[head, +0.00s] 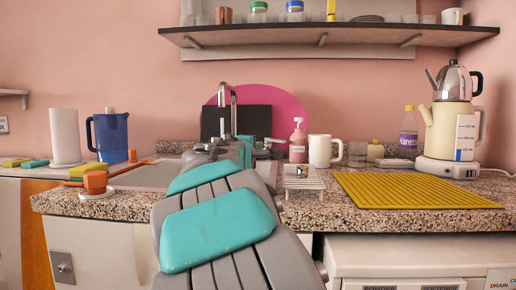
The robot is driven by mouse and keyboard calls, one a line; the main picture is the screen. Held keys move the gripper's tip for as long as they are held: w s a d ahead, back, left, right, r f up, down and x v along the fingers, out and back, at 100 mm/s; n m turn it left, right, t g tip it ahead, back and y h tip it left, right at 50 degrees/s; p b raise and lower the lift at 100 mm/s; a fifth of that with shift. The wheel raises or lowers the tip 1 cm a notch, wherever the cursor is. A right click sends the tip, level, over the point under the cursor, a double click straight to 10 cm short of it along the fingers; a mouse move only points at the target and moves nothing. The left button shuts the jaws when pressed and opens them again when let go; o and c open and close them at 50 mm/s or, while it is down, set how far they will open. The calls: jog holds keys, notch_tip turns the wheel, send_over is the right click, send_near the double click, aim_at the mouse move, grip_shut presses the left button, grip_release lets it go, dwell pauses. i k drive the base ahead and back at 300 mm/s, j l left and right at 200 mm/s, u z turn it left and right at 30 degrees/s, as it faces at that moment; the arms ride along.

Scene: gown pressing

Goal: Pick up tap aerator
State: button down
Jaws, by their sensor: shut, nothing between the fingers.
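A small silver and dark piece, which may be the tap aerator, sits on a low wire rack (304,184) on the speckled counter; it is too small to be sure. My arm, grey with teal pads, reaches from the bottom middle up to the counter. My gripper (273,141) shows small at its far end, shut and empty, above and left of the rack and apart from it. The wrist and arm hide part of the gripper.
A white mug (322,151) and a pink soap bottle (298,143) stand behind the rack. A yellow ribbed mat (412,190) lies to the right, before a kettle (453,120). The sink (150,177), tap and blue jug (110,138) are left. A shelf (325,36) hangs above.

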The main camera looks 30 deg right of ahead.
aim_at(302, 170)
jog(key=k+l+z, duration=0.1)
jog(key=k, duration=0.75)
